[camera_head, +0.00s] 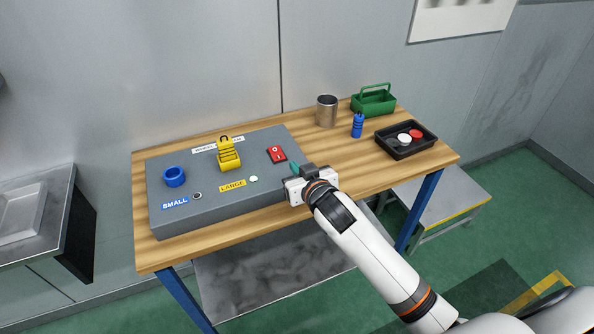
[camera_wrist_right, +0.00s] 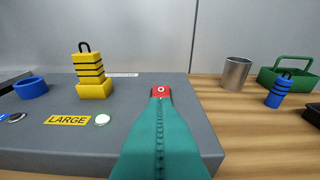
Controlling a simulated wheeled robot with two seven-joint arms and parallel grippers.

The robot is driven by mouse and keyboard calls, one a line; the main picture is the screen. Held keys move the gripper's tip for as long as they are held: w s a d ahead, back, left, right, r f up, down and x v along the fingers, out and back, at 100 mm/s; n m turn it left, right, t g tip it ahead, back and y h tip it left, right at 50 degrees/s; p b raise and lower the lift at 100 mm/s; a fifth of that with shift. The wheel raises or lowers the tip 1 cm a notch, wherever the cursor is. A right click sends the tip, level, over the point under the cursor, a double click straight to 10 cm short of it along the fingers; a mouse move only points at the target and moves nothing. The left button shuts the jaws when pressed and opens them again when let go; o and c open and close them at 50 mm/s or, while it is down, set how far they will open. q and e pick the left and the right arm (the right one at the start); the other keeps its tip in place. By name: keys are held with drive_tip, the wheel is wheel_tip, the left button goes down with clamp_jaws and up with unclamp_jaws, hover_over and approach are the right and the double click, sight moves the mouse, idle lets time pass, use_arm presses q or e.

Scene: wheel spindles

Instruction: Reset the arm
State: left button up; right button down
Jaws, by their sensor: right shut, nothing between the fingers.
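My right arm reaches in from the lower right in the head view. Its gripper (camera_head: 297,170) is shut and empty, with teal fingers over the right edge of the grey box (camera_head: 215,205). In the wrist view the shut teal fingers (camera_wrist_right: 160,110) point towards a red rocker switch (camera_wrist_right: 161,91). That switch also shows in the head view (camera_head: 277,154), just beyond the fingertips. I cannot tell if the fingers touch it. My left gripper is not in view.
On the box are a yellow spindle (camera_head: 229,155), a blue ring (camera_head: 174,177) and a lit white button (camera_head: 253,179). A metal cup (camera_head: 326,111), blue spindle (camera_head: 357,125), green caddy (camera_head: 373,101) and black tray (camera_head: 388,147) stand right on the wooden table (camera_head: 345,165).

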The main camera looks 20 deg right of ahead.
idle(0.5)
drive_tip(key=s+f+g, duration=0.4)
drive_tip(key=s, duration=0.6)
drive_tip(key=s+f+n+g, duration=0.1)
drive_tip(key=s+f+g, duration=0.25)
drive_tip(key=s, duration=0.75)
drive_tip(key=s+f+g, duration=0.4)
drive_tip(key=s, duration=0.6)
wheel_tip(320, 180, down, 26)
drive_tip(key=s+g, duration=0.1)
drive_tip(key=s, duration=0.1)
drive_tip(key=s+d+f+n+g, duration=0.1)
drive_tip(key=s+d+f, duration=0.1)
drive_tip(key=s+f, duration=1.4)
drive_tip(key=shift+s+d+f+h, duration=0.15)
drive_tip(key=shift+s+d+h, duration=0.15)
drive_tip(key=shift+d, duration=0.1)
